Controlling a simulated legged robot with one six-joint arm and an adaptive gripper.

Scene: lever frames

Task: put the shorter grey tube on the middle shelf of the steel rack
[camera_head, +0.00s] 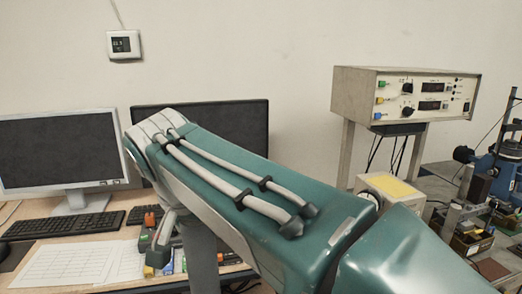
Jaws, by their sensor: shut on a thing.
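My green arm, with pale grey hoses along its top, crosses the camera_head view from the lower right to the upper left. It hides much of the middle of the scene. Grey parts show below and behind it at the lower left, but I cannot make out gripper fingers there. I cannot pick out the shorter grey tube or any other tube. I see no steel rack or middle shelf that I can name with certainty.
A desk holds a monitor (60,152), a second dark monitor (235,125), a keyboard (65,224) and papers (65,266). A cream instrument (350,95) stands on grey legs at the right. Blue equipment (507,165) and small parts crowd the far right.

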